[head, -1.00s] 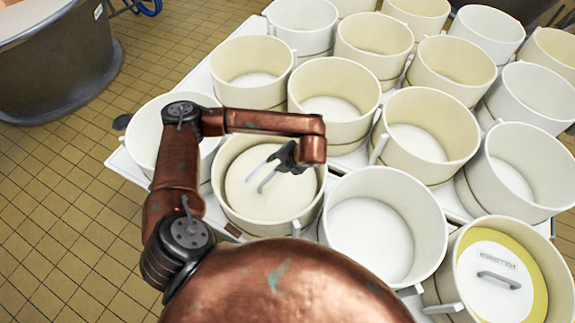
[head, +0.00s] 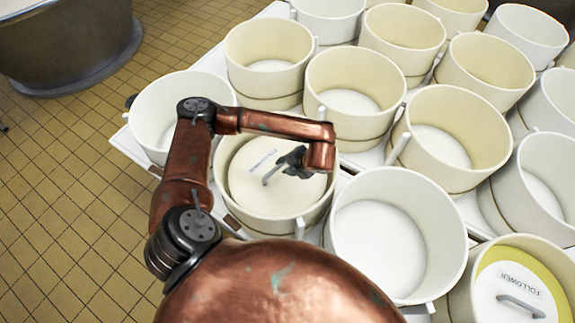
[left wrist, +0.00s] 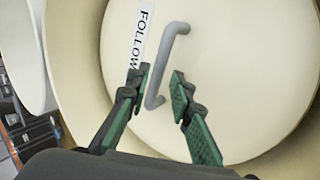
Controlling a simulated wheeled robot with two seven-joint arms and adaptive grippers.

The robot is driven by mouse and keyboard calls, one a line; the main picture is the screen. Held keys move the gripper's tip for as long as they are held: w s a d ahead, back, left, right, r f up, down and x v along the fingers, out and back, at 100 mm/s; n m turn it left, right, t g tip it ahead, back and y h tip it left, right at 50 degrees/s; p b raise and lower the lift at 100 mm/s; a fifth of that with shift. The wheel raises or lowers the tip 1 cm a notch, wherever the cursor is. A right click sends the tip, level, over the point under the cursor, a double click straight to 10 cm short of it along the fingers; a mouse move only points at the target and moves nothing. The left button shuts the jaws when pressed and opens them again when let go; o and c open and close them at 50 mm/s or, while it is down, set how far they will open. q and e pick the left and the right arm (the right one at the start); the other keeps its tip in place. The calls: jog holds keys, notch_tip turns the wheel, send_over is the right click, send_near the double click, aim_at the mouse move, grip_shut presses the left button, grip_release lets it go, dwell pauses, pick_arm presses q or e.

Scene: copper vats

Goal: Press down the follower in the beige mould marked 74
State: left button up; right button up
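The beige mould (head: 227,197) stands at the front left of the group of moulds. A cream follower (head: 262,192) lies inside it, below the rim, with a grey bar handle and a white label. The number 74 cannot be seen. My left gripper (head: 283,166) is over the follower, at its handle. In the left wrist view, the left gripper (left wrist: 161,86) is open, its two fingers on either side of the handle's lower end (left wrist: 155,98). The label (left wrist: 140,35) reads "FOLLOW", partly hidden by a finger. I cannot tell whether the fingers touch the handle. My right gripper is not in view.
A white mould (head: 148,112) stands close behind on the left, and another white mould (head: 395,235) close on the right. Several empty beige and white moulds crowd the table. A yellow-ringed follower (head: 518,290) sits in a mould at the front right. A large vat (head: 65,45) stands back left.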

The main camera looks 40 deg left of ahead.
aim_at(280, 167)
pick_arm(q)
jog(key=shift+b+x, duration=0.3)
jog(key=shift+x, duration=2.5)
grip_shut()
jog(key=shift+s+d+f, duration=0.15)
jog(key=shift+s+f, duration=0.1)
jog(key=shift+f, duration=0.1)
jog(key=shift+r, duration=0.15)
dwell(0.3)
jog(key=shift+c, duration=0.6)
grip_release()
jog(key=o, duration=0.4)
jog(key=shift+w+r, duration=0.15)
